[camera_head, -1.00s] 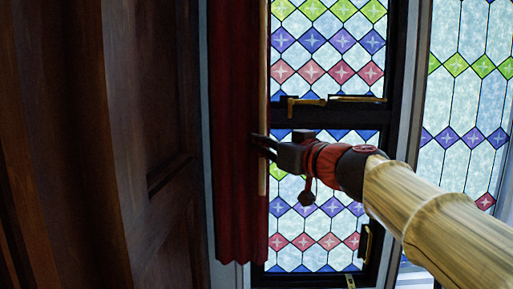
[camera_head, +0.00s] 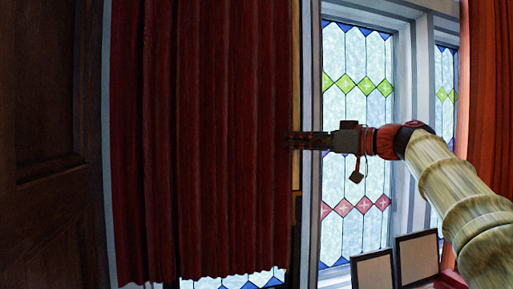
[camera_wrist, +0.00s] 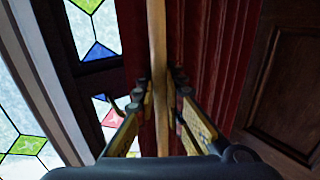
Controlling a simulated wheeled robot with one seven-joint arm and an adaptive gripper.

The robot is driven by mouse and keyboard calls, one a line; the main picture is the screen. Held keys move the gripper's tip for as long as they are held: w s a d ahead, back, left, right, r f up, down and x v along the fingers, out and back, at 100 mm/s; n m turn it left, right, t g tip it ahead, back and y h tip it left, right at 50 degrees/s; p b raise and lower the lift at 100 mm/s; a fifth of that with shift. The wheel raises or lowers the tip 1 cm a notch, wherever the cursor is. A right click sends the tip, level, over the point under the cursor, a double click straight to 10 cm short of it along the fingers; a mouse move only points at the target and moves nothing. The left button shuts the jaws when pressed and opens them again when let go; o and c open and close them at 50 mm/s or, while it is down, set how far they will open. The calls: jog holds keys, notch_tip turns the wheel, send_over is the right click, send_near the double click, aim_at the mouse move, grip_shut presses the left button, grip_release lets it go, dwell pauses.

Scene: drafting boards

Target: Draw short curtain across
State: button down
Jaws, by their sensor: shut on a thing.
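The short curtain (camera_head: 200,140) is dark red and hangs in folds, spread wide over the left window in the head view. Its wavy hem ends above a strip of stained glass. A pale wooden rod (camera_head: 296,80) runs upright along its right edge. My gripper (camera_head: 293,141) is at that edge, about mid-height. In the wrist view, the fingers of my gripper (camera_wrist: 168,98) lie on both sides of the wooden rod (camera_wrist: 158,50), shut on it. The curtain cloth (camera_wrist: 210,45) shows to the right of the rod there. The fingertips are partly hidden in the head view.
A stained-glass window (camera_head: 357,110) is bare right of the curtain. An orange-red curtain (camera_head: 488,110) hangs at the far right. Two dark-framed pictures (camera_head: 417,258) stand low at the right. A dark wooden panel (camera_head: 45,110) is at the left.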

jog(key=w+d+p, duration=0.3)
jog(key=d+p, duration=0.1)
jog(key=d, duration=1.2)
jog(key=shift+w, duration=0.4)
jog(key=c, duration=2)
grip_release()
jog(key=shift+o, duration=0.6)
jog(key=v, duration=1.2)
